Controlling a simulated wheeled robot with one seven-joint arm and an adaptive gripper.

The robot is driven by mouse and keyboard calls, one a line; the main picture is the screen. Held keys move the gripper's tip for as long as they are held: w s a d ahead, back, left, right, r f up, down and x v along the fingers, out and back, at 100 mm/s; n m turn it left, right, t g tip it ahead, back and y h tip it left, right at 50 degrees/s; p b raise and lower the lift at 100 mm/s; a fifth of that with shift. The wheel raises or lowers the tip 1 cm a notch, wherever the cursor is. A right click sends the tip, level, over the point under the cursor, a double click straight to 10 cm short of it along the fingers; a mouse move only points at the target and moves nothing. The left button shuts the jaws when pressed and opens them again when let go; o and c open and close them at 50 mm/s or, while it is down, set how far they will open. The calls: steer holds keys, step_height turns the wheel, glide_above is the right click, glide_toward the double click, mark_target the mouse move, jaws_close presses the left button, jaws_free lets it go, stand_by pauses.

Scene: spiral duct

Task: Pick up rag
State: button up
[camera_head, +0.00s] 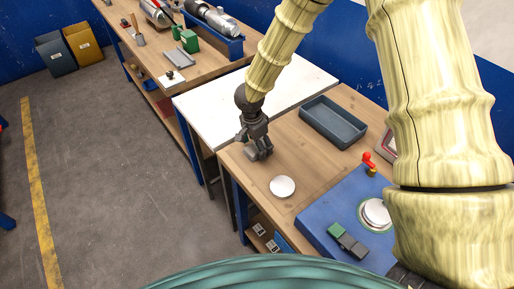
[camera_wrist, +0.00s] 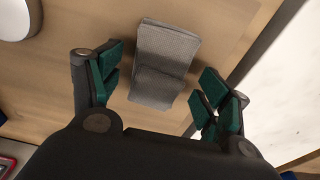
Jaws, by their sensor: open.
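The rag (camera_wrist: 167,52) is a grey, folded, woven cloth lying on the wooden tabletop, seen in the wrist view. My gripper (camera_wrist: 158,88) is open, with its green-padded fingers apart on the left and right of the rag. The rag lies between and slightly beyond the fingers, and I see no contact. In the head view my gripper (camera_head: 260,154) points down over the wooden bench near its left edge. The rag (camera_head: 251,155) shows there as a small grey patch, partly hidden by the fingers.
A white disc (camera_head: 282,186) lies on the bench near my gripper. A dark grey tray (camera_head: 333,122) stands behind to the right. A blue panel (camera_head: 318,214) with a red-handled valve (camera_head: 369,161) is at the front right. A white table (camera_head: 205,112) adjoins the bench.

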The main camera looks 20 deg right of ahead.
steer(key=shift+s+r, duration=0.2)
steer(key=shift+w+f, duration=0.1)
steer(key=c, duration=1.1)
steer(key=shift+r+b, duration=0.55)
steer(key=shift+r, duration=0.35)
steer(key=shift+s+a+r+b, duration=0.1)
steer(key=shift+s+r+b, duration=0.05)
steer(key=shift+r+b, duration=0.2)
steer(key=shift+s+a+r+b, duration=0.1)
steer(key=shift+r+b, duration=0.1)
steer(key=shift+r, duration=0.25)
steer(key=s+a+b, duration=0.1)
steer(key=s+a, duration=0.1)
steer(key=s, duration=0.2)
steer(key=s+a+r+b, duration=0.1)
steer(key=s+a+b, duration=0.1)
steer(key=s, duration=0.3)
steer(key=s+a+b, duration=0.1)
steer(key=s+a, duration=0.1)
steer(key=s, duration=0.3)
steer(key=shift+a+r+b, duration=0.25)
steer(key=shift+r+b, duration=0.05)
steer(key=shift+r, duration=0.05)
